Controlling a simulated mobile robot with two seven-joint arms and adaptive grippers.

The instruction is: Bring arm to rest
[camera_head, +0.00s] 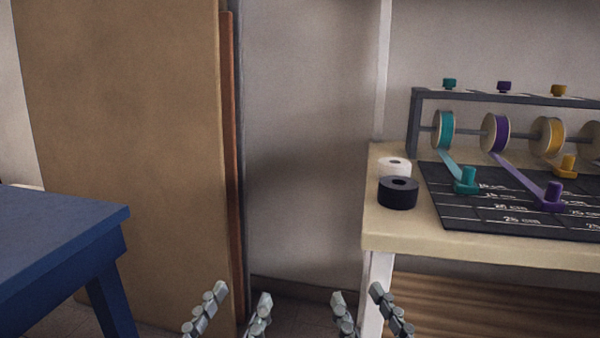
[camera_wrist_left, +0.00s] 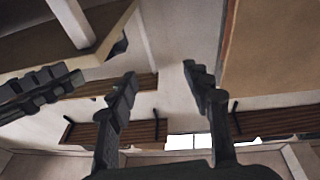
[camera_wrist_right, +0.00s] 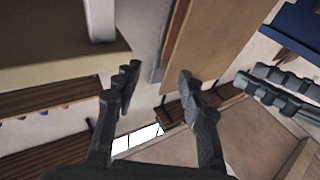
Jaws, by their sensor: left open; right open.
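My left gripper (camera_head: 236,306) is open and empty at the bottom of the head view, left of centre. The right wrist view shows the right fingers (camera_wrist_right: 157,84) spread and empty too. The arms behind both grippers are out of the head view.
At right, a pale workbench (camera_head: 400,240) carries a dark mat (camera_head: 480,222), a rack of ribbon spools (camera_head: 443,130), a black roll (camera_head: 398,194) and a white roll (camera_head: 394,167). A blue table (camera_head: 60,230) stands at left. A tan panel (camera_head: 120,150) stands behind.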

